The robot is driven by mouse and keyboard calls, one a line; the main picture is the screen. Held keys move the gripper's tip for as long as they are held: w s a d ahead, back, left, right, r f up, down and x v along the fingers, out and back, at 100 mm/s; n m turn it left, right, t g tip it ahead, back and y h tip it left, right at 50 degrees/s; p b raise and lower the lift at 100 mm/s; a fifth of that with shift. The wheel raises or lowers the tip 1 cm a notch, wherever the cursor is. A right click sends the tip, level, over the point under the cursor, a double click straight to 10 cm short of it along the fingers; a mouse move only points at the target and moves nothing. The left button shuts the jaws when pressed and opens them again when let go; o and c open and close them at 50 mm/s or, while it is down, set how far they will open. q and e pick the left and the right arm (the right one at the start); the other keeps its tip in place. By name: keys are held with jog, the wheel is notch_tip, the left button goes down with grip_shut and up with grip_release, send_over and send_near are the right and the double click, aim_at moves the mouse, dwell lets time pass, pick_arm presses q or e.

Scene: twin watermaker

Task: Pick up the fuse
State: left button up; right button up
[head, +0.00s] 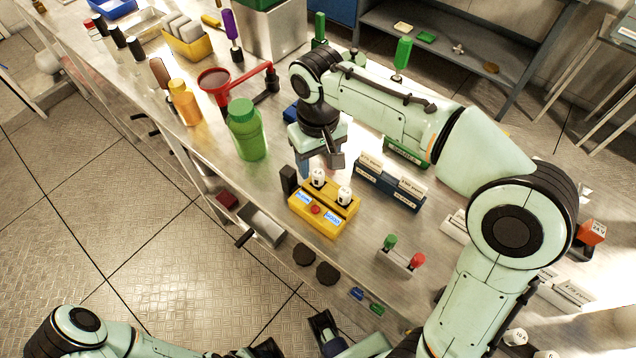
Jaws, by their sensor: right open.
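Two short white cylinders with dark markings, which look like fuses, stand upright in a yellow box with blue labels and a red button (315,210). One white cylinder (317,178) is at the back left of the box, the other (344,195) at the right. My right gripper (322,165) is open, pointing down just behind the box; its jaws look empty, and I cannot tell its exact height.
A green bottle (247,130), red funnel (214,80) and orange bottle (184,102) stand left of my right gripper. A blue labelled rack (390,185) is close right of the box. A small holder with green and red knobs (398,262) stands nearer the front edge.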

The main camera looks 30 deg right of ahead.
aim_at(318, 172)
notch_tip(318, 172, down, 5)
jog(key=shift+r+b, duration=0.1)
jog(key=shift+b, duration=0.45)
grip_shut()
